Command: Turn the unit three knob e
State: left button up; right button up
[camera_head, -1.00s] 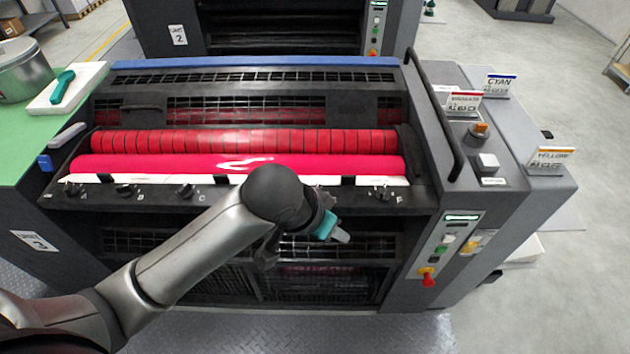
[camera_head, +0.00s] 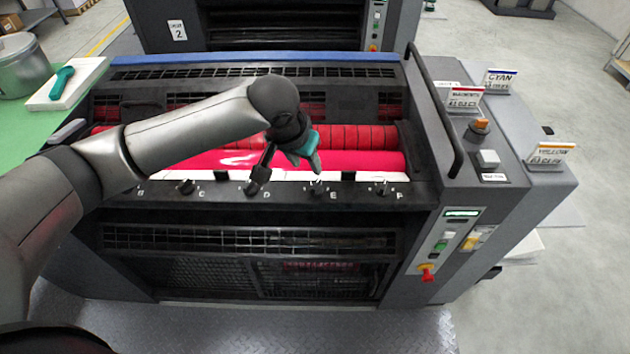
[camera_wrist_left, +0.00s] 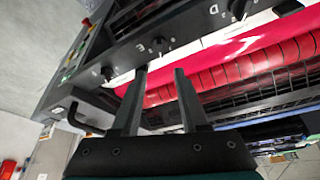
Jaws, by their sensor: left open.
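The black panel of the near press carries a row of lettered knobs. Knob E (camera_head: 318,187) is a small dark knob with a lighter pointer, right of knob D (camera_head: 254,187) and left of knob F (camera_head: 382,188). Knob E also shows in the left wrist view (camera_wrist_left: 158,44), beyond the fingertips. My left gripper (camera_head: 316,166), with its teal body, is just above and behind knob E, apart from it as far as I can tell. In the wrist view its two fingers (camera_wrist_left: 160,72) are spread with nothing between them. My right gripper is not in view.
Red rollers (camera_head: 360,160) lie right behind the knob row. A control strip with a red-yellow emergency switch (camera_head: 427,272) is at the right. A dark handrail (camera_head: 432,110) rises beside it. The metal floor in front (camera_head: 270,325) is clear.

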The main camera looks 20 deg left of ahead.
aim_at(316, 184)
pick_arm(q)
jog(key=b+x, duration=0.1)
jog(key=x, duration=1)
jog(key=shift+w+f, duration=0.15)
jog(key=shift+f, duration=0.15)
grip_shut()
